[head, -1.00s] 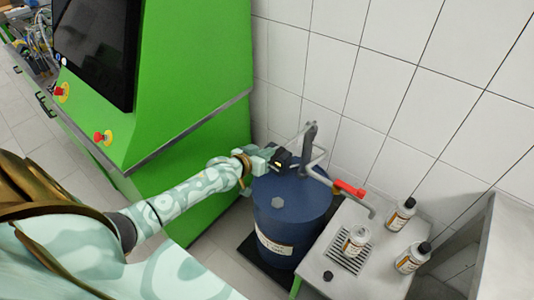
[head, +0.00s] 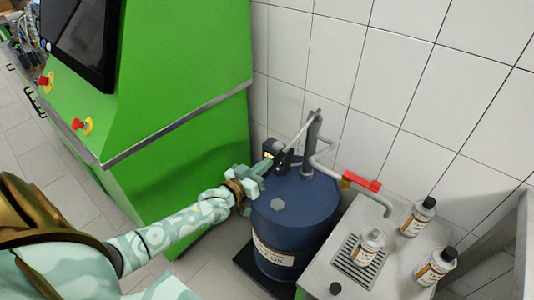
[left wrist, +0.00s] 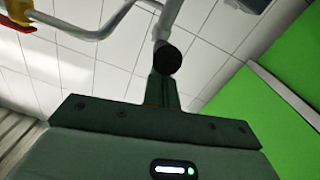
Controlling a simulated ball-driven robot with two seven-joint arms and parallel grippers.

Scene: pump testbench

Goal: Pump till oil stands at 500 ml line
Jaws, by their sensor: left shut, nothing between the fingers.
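The blue oil drum (head: 297,212) stands against the wall with a grey hand pump (head: 312,145) on its lid. The pump's lever slopes down left to my left gripper (head: 279,156). In the left wrist view the lever's round black end knob (left wrist: 168,58) sits just above the shut left gripper (left wrist: 164,88). I cannot tell whether they touch. The spout (head: 378,200) with its red handle (head: 362,182) reaches over the open bottle (head: 368,246) on the drain grate. Its oil level and 500 ml line cannot be made out. My right gripper is out of view.
Two capped bottles, one behind (head: 418,216) and one in front (head: 436,266), stand on the metal table (head: 318,270) to the right. A loose black cap (head: 335,288) lies near its front edge. The green cabinet (head: 190,100) is close on the left; tiled wall behind.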

